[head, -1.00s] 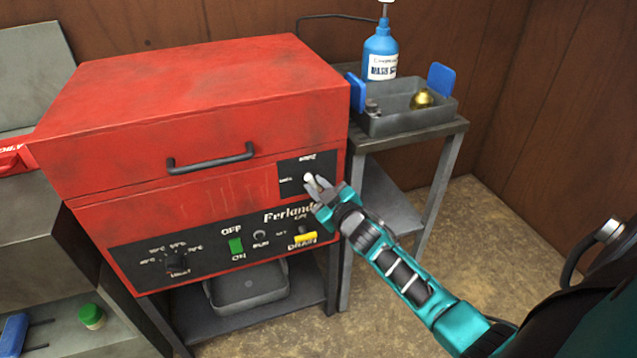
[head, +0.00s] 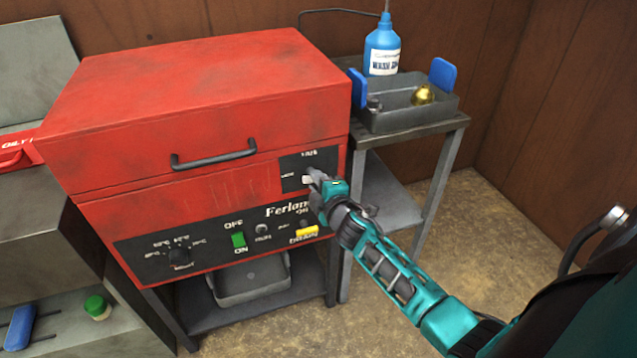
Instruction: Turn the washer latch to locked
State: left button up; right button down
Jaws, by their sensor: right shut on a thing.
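The red washer (head: 200,110) stands on a dark metal stand, its lid down. Its latch (head: 307,180) is a small pale knob on a black plate (head: 296,163) at the upper right of the front face. My right gripper (head: 312,178) is shut on the latch, reaching in from the right. The fingers hide much of the knob, so I cannot read its exact angle. Small white lettering shows above and to the left of the latch. My left gripper is not in view.
Below the latch are a yellow drain handle (head: 306,231), a green switch (head: 239,240) and a dark dial (head: 180,257). A side table to the right holds a grey tray (head: 405,122) and a blue bottle (head: 383,50). Open floor lies at the right.

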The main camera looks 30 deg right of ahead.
jog(key=shift+n, duration=0.8)
jog(key=shift+h, duration=0.3)
jog(key=c, duration=1)
grip_release()
jog(key=p+v, duration=0.1)
jog(key=v, duration=1.2)
jog(key=s+a+f+m+g+y, duration=0.1)
jog(key=s+a+f+m+y, duration=0.1)
jog(key=s+a+f+m, duration=0.1)
jog(key=s+a+f+m+g+y, duration=0.2)
jog(key=s+a+f+m, duration=0.1)
jog(key=s+a+m, duration=0.2)
jog(key=s+a+f+m+g+y, duration=0.1)
jog(key=s+a+f+m+y, duration=0.1)
jog(key=s+a+f+m, duration=0.1)
jog(key=shift+s+a+f+m+g, duration=0.15)
jog(key=shift+s+a+m, duration=0.2)
jog(key=shift+a, duration=0.35)
jog(key=shift+s+a+f+m+g, duration=0.15)
jog(key=shift+s+a+m, duration=0.25)
jog(key=shift+a, duration=0.3)
